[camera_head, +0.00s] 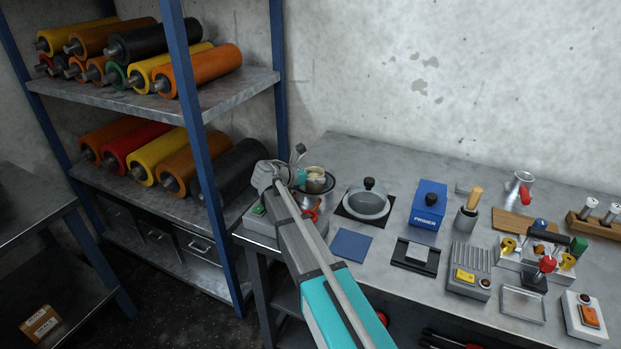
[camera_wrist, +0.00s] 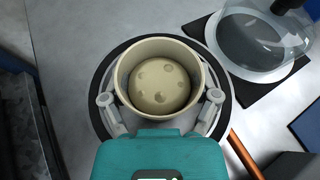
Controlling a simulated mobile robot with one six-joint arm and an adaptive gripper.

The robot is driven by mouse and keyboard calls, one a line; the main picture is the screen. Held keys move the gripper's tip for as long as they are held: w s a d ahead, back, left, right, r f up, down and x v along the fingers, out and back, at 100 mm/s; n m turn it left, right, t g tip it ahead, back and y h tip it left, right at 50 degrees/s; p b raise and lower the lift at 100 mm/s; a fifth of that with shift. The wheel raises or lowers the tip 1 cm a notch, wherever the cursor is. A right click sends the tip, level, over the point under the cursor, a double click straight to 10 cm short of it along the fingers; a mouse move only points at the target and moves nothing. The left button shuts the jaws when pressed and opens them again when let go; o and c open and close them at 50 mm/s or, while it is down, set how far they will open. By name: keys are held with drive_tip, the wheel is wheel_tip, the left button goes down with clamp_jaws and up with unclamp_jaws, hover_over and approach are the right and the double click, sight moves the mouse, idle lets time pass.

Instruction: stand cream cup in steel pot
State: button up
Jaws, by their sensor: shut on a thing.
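The cream cup (camera_wrist: 160,76) is upright between the two fingers of my gripper (camera_wrist: 161,101) in the wrist view. My gripper is shut on it, one finger at each side. A grey ring inside a dark round border, seemingly the steel pot (camera_wrist: 214,72), shows around the cup from above. I cannot tell how deep the cup sits in it or whether it touches the bottom. In the head view the cup (camera_head: 316,176) is at the table's back left, beside my gripper (camera_head: 304,178). My arm hides part of the area below it.
A clear dome with a black knob (camera_head: 368,202) lies on a dark mat just right of the cup. A blue pad (camera_head: 350,245), a blue box (camera_head: 428,204) and several small devices cover the table further right. A blue-post shelf (camera_head: 195,120) with rollers stands close on the left.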

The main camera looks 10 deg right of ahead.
drive_tip(key=shift+f, duration=0.1)
drive_tip(key=o, duration=1.1)
drive_tip(key=shift+s+a+r, duration=0.1)
drive_tip(key=shift+a+r, duration=0.1)
drive_tip(key=shift+r, duration=0.1)
drive_tip(key=shift+p+v, duration=2.35)
drive_tip(key=shift+v, duration=3.4)
